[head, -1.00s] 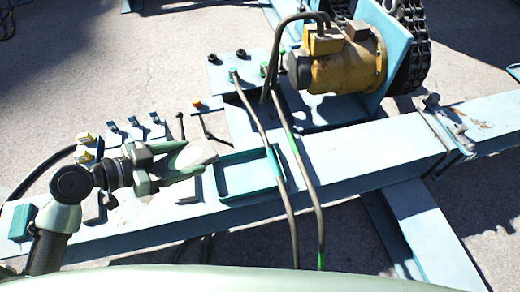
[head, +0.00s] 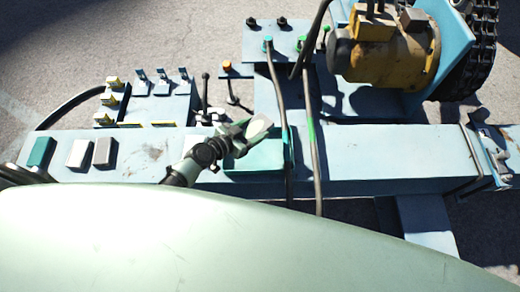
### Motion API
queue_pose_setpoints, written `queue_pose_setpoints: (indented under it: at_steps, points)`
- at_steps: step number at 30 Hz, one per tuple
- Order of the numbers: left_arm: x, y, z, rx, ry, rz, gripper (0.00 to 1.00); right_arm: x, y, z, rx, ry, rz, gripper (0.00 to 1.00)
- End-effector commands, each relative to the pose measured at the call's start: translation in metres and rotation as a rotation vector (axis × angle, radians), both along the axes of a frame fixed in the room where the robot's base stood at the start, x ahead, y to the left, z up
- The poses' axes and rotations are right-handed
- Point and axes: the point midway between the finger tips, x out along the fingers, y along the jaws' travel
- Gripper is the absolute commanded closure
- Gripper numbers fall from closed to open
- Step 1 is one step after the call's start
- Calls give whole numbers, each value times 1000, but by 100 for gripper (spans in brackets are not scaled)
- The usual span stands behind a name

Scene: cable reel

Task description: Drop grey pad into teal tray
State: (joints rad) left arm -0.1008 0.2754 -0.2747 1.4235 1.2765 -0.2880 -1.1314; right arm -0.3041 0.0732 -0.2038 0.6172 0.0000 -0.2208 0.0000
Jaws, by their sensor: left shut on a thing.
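My left gripper (head: 246,136) is shut on a light grey pad (head: 259,126) that sticks out past its fingertips. The teal tray (head: 262,168) lies on the blue beam, just below the gripper in the picture. The gripper and pad overlap the tray's far left part, and I cannot tell how high the pad is above it. The tray's left side is partly hidden by the gripper. My right gripper is not in view.
A teal block (head: 40,152), a white block (head: 78,153) and a grey block (head: 103,152) stand on the beam at left. Two hoses (head: 311,140) run down past the tray's right end. A yellow motor (head: 385,50) stands at the back right.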

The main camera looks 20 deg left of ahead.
Motion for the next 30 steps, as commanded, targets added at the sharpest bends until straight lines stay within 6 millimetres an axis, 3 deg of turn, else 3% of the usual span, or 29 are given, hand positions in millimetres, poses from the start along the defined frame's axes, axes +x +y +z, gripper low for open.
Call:
queue_pose_setpoints:
  at_steps: [1,7,20,21,23,30]
  points:
    - [0,0,-12,-1,0,0,84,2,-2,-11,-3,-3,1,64]
    - [1,0,-29,0,-1,1,84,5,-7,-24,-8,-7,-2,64]
    - [0,1,-34,0,-1,0,84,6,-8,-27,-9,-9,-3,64]
    - [0,1,-34,0,-1,0,29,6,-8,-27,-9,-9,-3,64]
    - [0,1,-34,0,-1,0,12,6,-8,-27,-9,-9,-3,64]
    - [0,1,-34,0,-1,0,12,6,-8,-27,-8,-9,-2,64]
